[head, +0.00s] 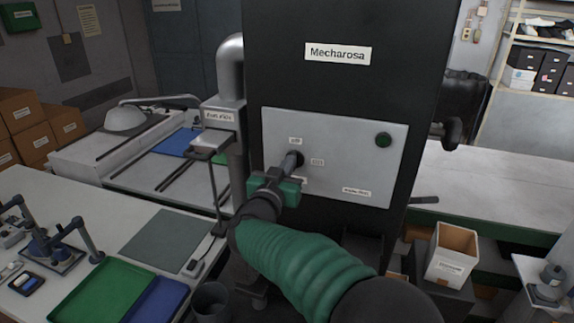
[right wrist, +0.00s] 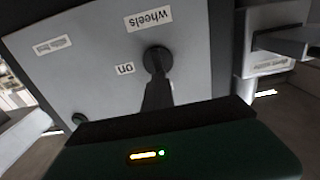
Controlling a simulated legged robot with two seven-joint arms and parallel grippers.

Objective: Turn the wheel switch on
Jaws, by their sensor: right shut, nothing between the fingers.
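The wheel switch is a round black knob (head: 299,155) on the grey panel (head: 345,150) of the tall black Mecharosa machine. It also shows in the right wrist view (right wrist: 157,57), between an "on" label (right wrist: 125,69) and a "wheels" label (right wrist: 149,18), both upside down there. My right gripper (head: 291,163) is shut and empty, its fingertips pointing at the knob and partly covering it. In the right wrist view the fingers (right wrist: 157,92) reach up to the knob's lower edge. I cannot tell whether they touch it, nor how the knob is turned. My left gripper is not in view.
A dark green button (head: 383,140) sits at the panel's upper right. A grey pipe (head: 231,75) and a small labelled stand (head: 222,117) are left of the machine. A table with a green tray (head: 103,291) is at left. A white box (head: 452,254) stands at right.

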